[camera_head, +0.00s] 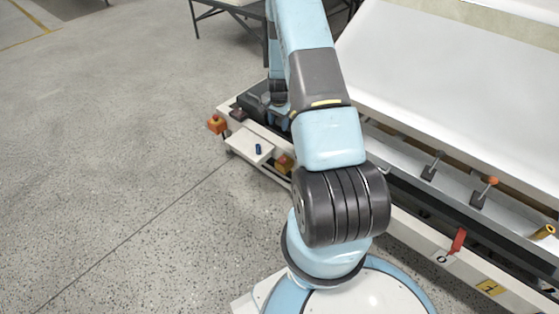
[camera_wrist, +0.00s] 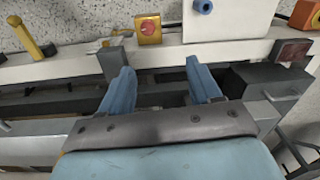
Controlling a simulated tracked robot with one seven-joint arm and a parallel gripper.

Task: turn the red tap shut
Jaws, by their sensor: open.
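A red lever-shaped handle (camera_head: 458,240), which looks like the red tap, stands tilted on the pale front rail at the lower right of the head view. A round "0"-like mark lies beside its foot. I cannot make it out in the wrist view. My gripper (camera_wrist: 160,75) is open and empty, with its two blue fingers apart over the machine's rail. The gripper is near the machine's left end, well left of the red handle.
A yellow box with a red knob (camera_wrist: 149,28), a yellow handle (camera_wrist: 25,35) and a white box (camera_wrist: 230,22) with a blue knob lie beyond the fingers. An orange-knobbed lever (camera_head: 485,190) and grey clamp (camera_head: 432,166) stand along the rail. Open floor (camera_head: 110,150) lies left.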

